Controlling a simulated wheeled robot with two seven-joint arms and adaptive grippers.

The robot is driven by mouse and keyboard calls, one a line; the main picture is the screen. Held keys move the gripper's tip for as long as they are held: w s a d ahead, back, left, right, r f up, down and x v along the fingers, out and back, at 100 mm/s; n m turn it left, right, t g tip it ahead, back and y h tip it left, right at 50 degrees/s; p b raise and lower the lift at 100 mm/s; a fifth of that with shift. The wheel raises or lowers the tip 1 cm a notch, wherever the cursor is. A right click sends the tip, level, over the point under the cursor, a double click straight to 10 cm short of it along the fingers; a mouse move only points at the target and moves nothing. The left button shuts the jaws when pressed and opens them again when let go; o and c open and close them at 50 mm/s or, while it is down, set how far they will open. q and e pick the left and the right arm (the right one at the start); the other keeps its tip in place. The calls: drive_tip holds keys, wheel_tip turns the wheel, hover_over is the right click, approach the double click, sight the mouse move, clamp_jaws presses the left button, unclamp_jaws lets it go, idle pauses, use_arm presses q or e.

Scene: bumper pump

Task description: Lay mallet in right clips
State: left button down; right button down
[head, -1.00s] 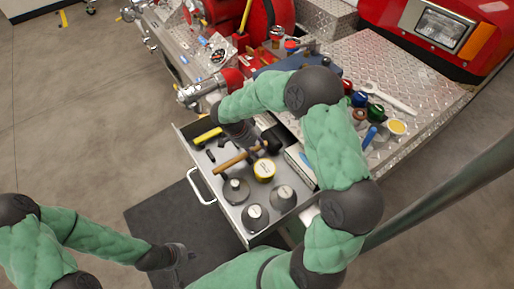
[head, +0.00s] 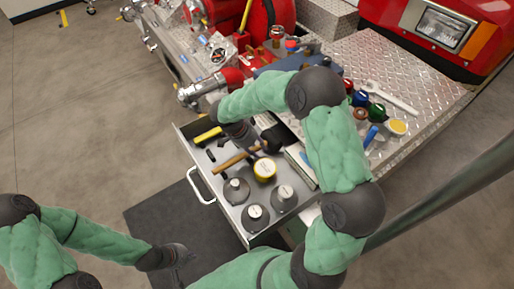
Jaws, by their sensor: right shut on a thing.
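The mallet has a light wooden handle (head: 229,164) and a dark head (head: 272,139). It shows in the head view over the open drawer (head: 247,234), with its head towards the back right. My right gripper (head: 247,146) reaches down from above and is shut on the mallet's handle close to the head. My forearm and gripper hide part of the mallet and of the drawer behind it. I cannot clearly make out the right clips; small dark pieces (head: 210,156) lie on the drawer floor left of the handle. My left gripper (head: 184,255) is low over the dark mat, away from the drawer; its fingers are too small to read.
A metal nozzle (head: 200,90) and a crowded diamond-plate deck (head: 345,60) stand behind. The drawer handle (head: 200,190) sticks out in front.

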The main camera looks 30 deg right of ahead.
drive_tip(key=shift+f+b, duration=0.6)
drive_tip(key=shift+b, duration=0.2)
idle(0.4)
drive_tip(key=c, duration=1)
unclamp_jaws()
drive_tip(key=shift+o, duration=2.1)
drive_tip(key=shift+r+p, duration=2.3)
drive_tip(key=shift+r, duration=2.7)
